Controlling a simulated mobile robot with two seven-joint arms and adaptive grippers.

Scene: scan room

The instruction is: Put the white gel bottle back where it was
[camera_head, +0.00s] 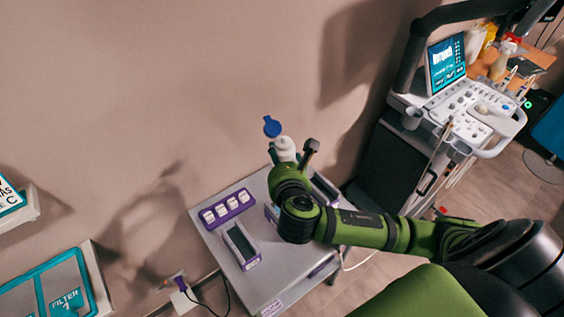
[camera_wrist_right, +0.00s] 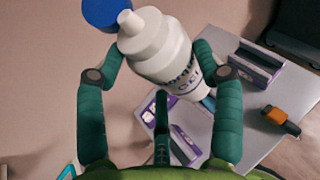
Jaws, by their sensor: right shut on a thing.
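The white gel bottle (camera_wrist_right: 160,45) has a label with the letters GEL and a blue lid (camera_wrist_right: 107,12) beside its white nozzle, apparently flipped open. My right gripper (camera_wrist_right: 155,62) is shut on the bottle, with a green finger on each side of it. In the head view the bottle's white top (camera_head: 285,146) shows past my right gripper (camera_head: 291,162), which hides its lower part. The bottle appears over the far part of the grey table (camera_head: 283,262); whether its base touches anything cannot be seen. My left gripper is not in view.
On the table are a purple holder with several white pieces (camera_head: 227,208) and a purple-and-white box (camera_head: 241,245). An orange object (camera_wrist_right: 281,116) shows in the wrist view. An ultrasound machine (camera_head: 470,112) stands at right, with bottles behind it. A wall lies behind the table.

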